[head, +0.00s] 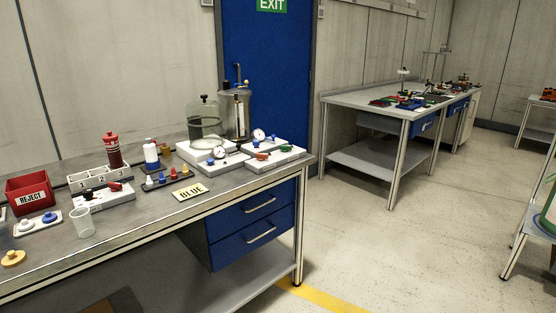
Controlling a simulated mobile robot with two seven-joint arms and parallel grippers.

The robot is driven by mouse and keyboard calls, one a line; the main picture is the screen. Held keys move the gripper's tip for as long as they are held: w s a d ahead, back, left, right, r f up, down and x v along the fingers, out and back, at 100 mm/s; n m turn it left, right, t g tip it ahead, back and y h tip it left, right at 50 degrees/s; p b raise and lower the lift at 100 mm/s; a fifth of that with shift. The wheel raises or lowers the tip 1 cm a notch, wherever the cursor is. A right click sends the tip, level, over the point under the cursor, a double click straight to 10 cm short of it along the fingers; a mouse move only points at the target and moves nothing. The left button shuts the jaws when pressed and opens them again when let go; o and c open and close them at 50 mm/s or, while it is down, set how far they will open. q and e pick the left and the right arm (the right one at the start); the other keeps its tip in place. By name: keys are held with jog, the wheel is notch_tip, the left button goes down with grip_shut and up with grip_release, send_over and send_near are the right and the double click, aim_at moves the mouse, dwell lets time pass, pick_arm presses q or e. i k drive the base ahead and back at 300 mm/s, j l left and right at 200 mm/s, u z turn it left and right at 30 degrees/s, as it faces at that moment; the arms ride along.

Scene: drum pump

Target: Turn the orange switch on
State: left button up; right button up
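I cannot make out the orange switch for certain at this size. A white panel (275,160) on the near bench carries a small red or orange-red part (262,156) and a green part (287,149). Another white block (103,197), further left on the bench, also has a small red part (115,186) on top. Neither of my grippers is in view.
The near bench (232,199) also holds a red REJECT bin (29,193), a clear cup (83,222), a BLUE sign (189,191) and a glass-and-metal vessel (235,115). A second bench (365,99) stands behind to the right. Open floor (420,230) lies between.

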aim_at(261, 156)
jog(key=i+z, duration=0.35)
jog(key=i, duration=0.15)
jog(key=i+z, duration=0.35)
jog(key=i, duration=0.15)
jog(key=i+j+z, duration=0.3)
jog(key=i, duration=0.2)
